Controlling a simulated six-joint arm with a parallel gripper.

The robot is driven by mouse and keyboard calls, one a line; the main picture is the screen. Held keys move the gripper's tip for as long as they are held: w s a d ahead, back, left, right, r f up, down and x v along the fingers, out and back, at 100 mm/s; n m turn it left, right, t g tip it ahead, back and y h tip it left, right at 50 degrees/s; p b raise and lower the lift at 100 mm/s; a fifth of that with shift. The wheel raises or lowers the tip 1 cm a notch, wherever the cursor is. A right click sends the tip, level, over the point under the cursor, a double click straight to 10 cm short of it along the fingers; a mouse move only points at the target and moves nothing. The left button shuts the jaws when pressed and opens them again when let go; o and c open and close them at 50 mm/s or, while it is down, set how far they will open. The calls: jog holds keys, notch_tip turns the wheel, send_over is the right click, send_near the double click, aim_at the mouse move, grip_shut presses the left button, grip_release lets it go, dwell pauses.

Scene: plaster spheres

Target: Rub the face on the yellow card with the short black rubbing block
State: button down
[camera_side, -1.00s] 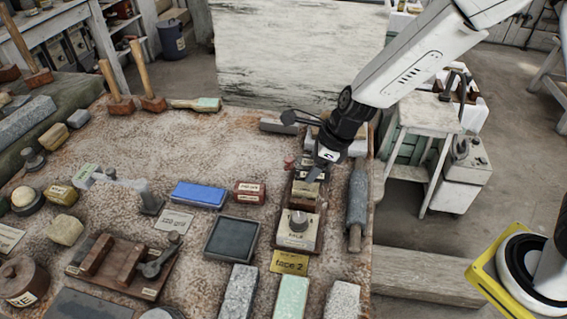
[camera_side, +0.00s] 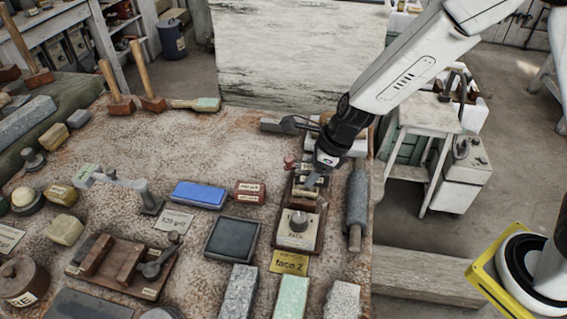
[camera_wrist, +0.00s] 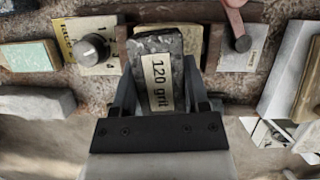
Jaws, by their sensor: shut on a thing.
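My gripper (camera_wrist: 158,85) is shut on a short dark, speckled rubbing block (camera_wrist: 152,47) with a cream "120 grit" label. The yellow card (camera_side: 289,262), reading "face 2", lies in front of the holder.
A grey stone roller (camera_side: 357,205) lies close to the right, near the table edge. To the left are a red-brown box (camera_side: 249,191), a blue block (camera_side: 199,194) and a dark square slab (camera_side: 232,239). Free table lies behind the blue block.

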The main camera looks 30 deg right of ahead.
jog(key=shift+f, duration=0.5)
dwell(0.4)
jog(key=shift+s+d, duration=0.3)
jog(key=shift+d, duration=0.1)
jog(key=shift+s+d+f, duration=0.1)
jog(key=shift+s+d, duration=0.3)
jog(key=shift+d, duration=0.05)
jog(key=shift+a, duration=0.1)
jog(key=shift+w+a, duration=0.65)
jog(key=shift+a, duration=0.15)
jog(key=shift+w+a, duration=0.1)
jog(key=shift+w+a, duration=0.7)
jog(key=shift+a, duration=0.05)
